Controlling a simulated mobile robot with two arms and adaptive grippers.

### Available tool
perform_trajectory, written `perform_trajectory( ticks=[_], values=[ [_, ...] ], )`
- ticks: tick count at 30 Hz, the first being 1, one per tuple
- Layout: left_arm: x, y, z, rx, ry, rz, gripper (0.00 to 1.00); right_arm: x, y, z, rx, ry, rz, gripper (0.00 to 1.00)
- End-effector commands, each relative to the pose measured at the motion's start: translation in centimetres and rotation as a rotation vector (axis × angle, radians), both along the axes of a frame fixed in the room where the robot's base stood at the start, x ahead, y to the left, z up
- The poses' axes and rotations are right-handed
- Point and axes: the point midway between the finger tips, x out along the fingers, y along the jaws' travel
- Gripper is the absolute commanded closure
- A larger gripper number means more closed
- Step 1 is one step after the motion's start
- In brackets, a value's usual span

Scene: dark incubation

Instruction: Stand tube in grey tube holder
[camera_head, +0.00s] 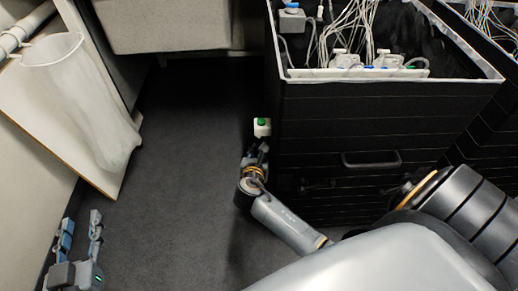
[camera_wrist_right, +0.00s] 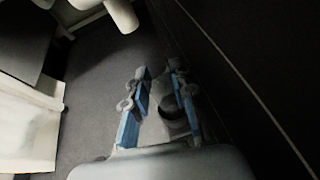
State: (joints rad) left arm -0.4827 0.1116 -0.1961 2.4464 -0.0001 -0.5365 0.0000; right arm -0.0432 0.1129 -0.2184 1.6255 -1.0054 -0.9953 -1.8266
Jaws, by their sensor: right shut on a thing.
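My right gripper (camera_head: 258,153) is low beside the dark cabinet's left side, over the dark floor. In the right wrist view its blue-padded fingers (camera_wrist_right: 158,74) are closed around a dim, greyish thing (camera_wrist_right: 172,108); its shape is too dark to name surely as the tube. A small whitish block-like thing with a green top (camera_head: 262,127) shows just past the right fingertips in the head view; I cannot tell whether it is held. My left gripper (camera_head: 81,220) is open and empty at the lower left. I cannot make out a grey tube holder.
The dark cabinet (camera_head: 345,128) has a light rim and holds white cables and fittings (camera_head: 355,60) on top. The dark floor (camera_head: 190,170) between is clear.

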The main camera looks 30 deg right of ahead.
Motion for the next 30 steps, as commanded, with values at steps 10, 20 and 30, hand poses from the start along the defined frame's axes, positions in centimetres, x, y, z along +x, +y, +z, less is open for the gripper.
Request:
perform_trajectory(
  ticks=[10,20,30],
  values=[
    [0.0,0.0,0.0,0.0,0.0,0.001,0.6,0.0,0.0,-0.2,0.0,0.0,0.0,0.91],
    [0.0,0.0,0.3,-0.004,-0.016,0.0,0.6,0.0,0.0,-0.9,-0.001,0.001,-0.001,0.91],
    [0.0,0.0,0.4,-0.005,-0.019,0.0,0.6,0.0,0.0,-1.2,0.0,0.0,0.0,0.91]
  ],
)
